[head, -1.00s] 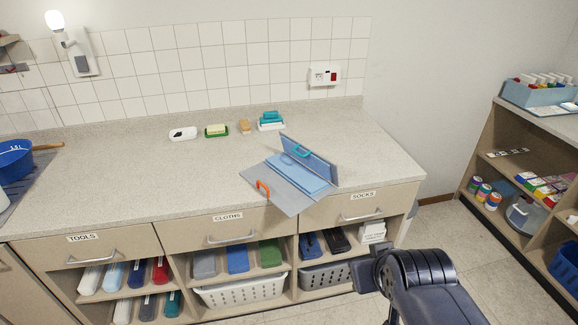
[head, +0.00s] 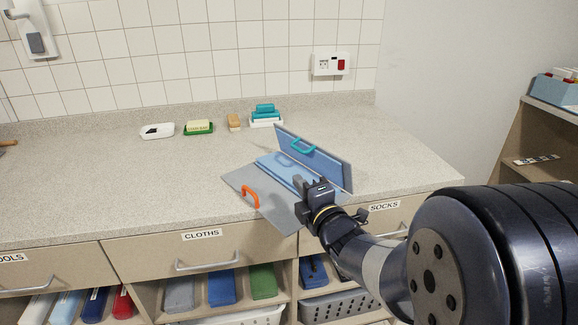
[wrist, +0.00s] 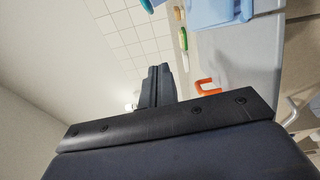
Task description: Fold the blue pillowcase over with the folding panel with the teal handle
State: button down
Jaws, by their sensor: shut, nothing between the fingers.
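The light blue pillowcase (head: 272,165) lies on the grey folding board (head: 238,180) on the counter. The folding panel with the teal handle (head: 330,168) stands raised and leaning at the board's right side; its teal handle (head: 303,146) is on the face toward the pillowcase. My gripper (head: 308,186) is shut and empty, in front of the panel's lower part and the pillowcase's right end, hiding part of both. I cannot tell whether it touches them. In the wrist view, my gripper's fingers (wrist: 157,86) are together, and the pillowcase (wrist: 208,12) shows at the top.
An orange handle (head: 250,196) stands up on the board's front left. Drawers (head: 206,251) are below.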

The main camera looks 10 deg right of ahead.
jog(key=shift+w+a+r, duration=0.1)
jog(key=shift+w, duration=0.2)
jog(key=p+x, duration=0.1)
jog(key=x, duration=0.7)
jog(key=shift+w, duration=0.35)
jog(key=d, duration=0.1)
jog(key=w+d+p, duration=0.1)
jog(key=shift+w+d+r, duration=0.15)
jog(key=shift+w+d, duration=0.2)
jog(key=shift+d, duration=0.05)
jog(key=shift+w+d+p, duration=0.2)
jog(key=shift+d+p, duration=0.15)
jog(key=shift+d, duration=0.05)
jog(key=shift+w+d+r+m, duration=0.15)
jog(key=shift+d+r+m, duration=0.1)
jog(key=shift+m, duration=0.15)
